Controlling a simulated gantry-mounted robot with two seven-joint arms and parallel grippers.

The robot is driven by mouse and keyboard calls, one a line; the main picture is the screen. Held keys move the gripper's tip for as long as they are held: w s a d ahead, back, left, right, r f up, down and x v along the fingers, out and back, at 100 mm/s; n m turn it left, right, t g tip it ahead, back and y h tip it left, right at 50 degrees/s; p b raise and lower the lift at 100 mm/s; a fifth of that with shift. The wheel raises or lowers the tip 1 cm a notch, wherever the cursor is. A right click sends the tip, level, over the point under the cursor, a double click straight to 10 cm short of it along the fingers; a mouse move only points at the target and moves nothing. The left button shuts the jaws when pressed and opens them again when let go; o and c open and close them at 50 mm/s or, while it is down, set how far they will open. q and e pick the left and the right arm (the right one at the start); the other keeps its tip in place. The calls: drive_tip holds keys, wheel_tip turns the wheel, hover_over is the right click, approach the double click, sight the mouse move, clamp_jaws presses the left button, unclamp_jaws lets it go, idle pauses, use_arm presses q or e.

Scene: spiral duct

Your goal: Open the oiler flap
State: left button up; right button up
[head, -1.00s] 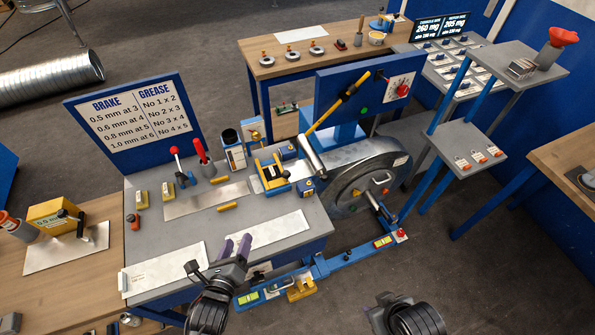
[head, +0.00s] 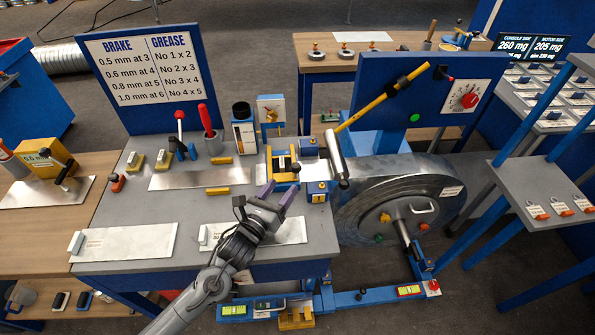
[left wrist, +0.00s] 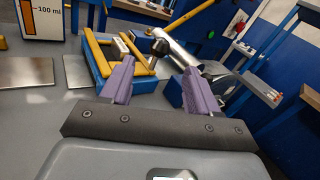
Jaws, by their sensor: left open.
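No part is labelled as the oiler flap, so I cannot tell for sure which it is. A blue and yellow fixture (head: 283,163) stands at the bench's right rear; its yellow frame also shows in the left wrist view (left wrist: 103,57). That cylinder shows between and behind the fingers in the left wrist view (left wrist: 183,56). My left gripper (head: 278,192) is open and empty, its purple fingers just in front of the fixture. My right gripper is out of view.
A grey drum (head: 385,205) stands right of the bench, with a yellow-handled lever (head: 375,105) above it. Metal plates (head: 125,242) lie on the bench. A red-handled tool (head: 207,120) and a bottle (head: 243,127) stand behind.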

sight(293, 172)
use_arm(q)
drive_tip(key=b+x, duration=0.1)
drive_tip(key=x, duration=0.6)
drive_tip(key=shift+w+d, duration=0.15)
drive_tip(key=shift+w, duration=0.25)
drive_tip(key=shift+b+x, duration=0.3)
drive_tip(key=shift+x, duration=0.55)
drive_tip(key=shift+c, duration=0.2)
clamp_jaws()
